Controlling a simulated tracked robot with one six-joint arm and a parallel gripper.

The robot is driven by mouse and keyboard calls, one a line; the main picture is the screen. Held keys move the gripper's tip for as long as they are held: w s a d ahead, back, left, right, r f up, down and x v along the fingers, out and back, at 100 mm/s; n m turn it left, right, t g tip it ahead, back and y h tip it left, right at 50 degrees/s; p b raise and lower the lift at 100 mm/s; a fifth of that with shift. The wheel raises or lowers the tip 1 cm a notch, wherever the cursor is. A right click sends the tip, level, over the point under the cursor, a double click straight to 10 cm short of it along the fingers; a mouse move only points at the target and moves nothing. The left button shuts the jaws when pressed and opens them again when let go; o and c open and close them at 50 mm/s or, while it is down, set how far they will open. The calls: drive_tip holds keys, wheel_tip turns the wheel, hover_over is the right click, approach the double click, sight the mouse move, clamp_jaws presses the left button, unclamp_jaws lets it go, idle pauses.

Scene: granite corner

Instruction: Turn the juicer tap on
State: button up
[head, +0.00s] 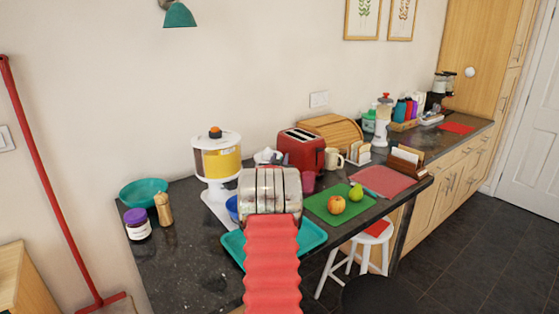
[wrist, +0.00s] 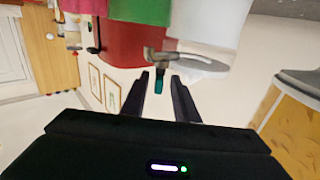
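The juicer (head: 218,162) stands on the dark counter in the head view, with a white base, a clear tank of yellow juice and an orange knob on top. Its tap is hidden there, behind my metal wrist and red arm sleeve. In the wrist view, which is roughly upside down, a tap with a grey metal body (wrist: 158,54) and a teal lever (wrist: 158,82) shows. My gripper (wrist: 164,82) is open, its two black fingers on either side of the lever's end. I see gaps between lever and fingers. The juicer's yellow tank (wrist: 283,112) is at the right.
A teal tray (head: 231,246) lies under my arm, and a blue bowl (head: 232,208) is partly hidden beside it. The red toaster (head: 301,149) stands right of the juicer. A green board (head: 322,207) with fruit is nearer. A jar (head: 138,226) and a wooden mill (head: 163,210) stand left.

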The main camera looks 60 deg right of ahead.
drive_tip(key=shift+d, duration=0.1)
clamp_jaws()
idle(0.3)
drive_tip(key=shift+w, duration=0.1)
drive_tip(key=shift+a, duration=0.2)
drive_tip(key=shift+d+r, duration=0.1)
